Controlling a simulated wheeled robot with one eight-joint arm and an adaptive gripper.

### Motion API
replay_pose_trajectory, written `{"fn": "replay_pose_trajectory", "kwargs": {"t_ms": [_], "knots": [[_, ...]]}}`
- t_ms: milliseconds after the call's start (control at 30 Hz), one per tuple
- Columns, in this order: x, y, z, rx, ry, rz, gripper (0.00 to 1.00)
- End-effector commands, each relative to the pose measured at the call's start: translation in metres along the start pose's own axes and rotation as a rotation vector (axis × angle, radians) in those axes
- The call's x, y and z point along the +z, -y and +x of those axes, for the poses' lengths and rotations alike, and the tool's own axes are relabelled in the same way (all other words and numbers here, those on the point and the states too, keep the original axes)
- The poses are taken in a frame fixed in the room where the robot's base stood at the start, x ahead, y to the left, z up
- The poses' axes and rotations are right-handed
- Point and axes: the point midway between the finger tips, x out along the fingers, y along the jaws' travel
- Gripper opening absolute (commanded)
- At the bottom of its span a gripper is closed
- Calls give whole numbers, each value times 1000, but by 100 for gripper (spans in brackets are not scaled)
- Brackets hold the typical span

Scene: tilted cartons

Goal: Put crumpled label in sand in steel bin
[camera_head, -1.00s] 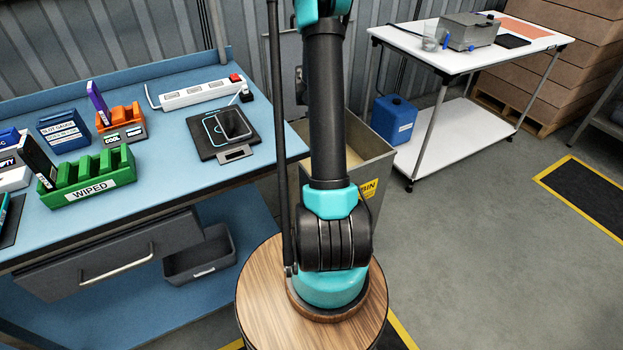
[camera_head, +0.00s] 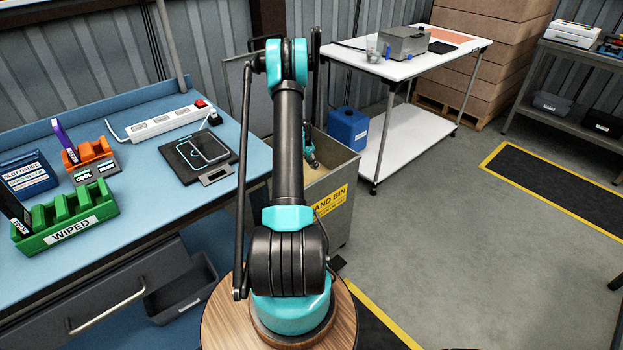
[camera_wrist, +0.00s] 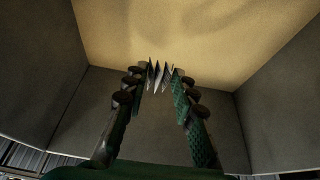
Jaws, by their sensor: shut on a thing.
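The steel bin (camera_head: 338,212) has a yellow sand-bin label on its front and stands behind and right of my arm. Pale sand (camera_wrist: 190,35) covers its floor in the wrist view. My gripper (camera_wrist: 157,76) points into the bin, between its grey walls, and its fingers are shut on the crumpled label (camera_wrist: 159,74). The label is a small, jagged, pale and dark piece between the fingertips, and it appears above the sand. In the head view, part of my gripper (camera_head: 311,160) shows inside the bin opening, and the label cannot be made out there.
The blue workbench (camera_head: 130,190) at left holds a green rack (camera_head: 66,222), a phone on a dark pad (camera_head: 203,150) and a power strip (camera_head: 160,122). A white table (camera_head: 410,62) stands behind, with a blue container (camera_head: 348,128) near it.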

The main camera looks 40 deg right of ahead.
Motion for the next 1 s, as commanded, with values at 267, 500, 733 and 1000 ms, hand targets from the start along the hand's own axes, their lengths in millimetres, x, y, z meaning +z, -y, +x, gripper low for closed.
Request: {"fn": "replay_pose_trajectory", "kwargs": {"t_ms": [267,500,733,1000], "knots": [[17,0,40,0,0,-1,19],[24,0,56,0,0,-1,19],[33,0,78,-1,0,-1,19],[33,0,79,0,0,-1,19]]}}
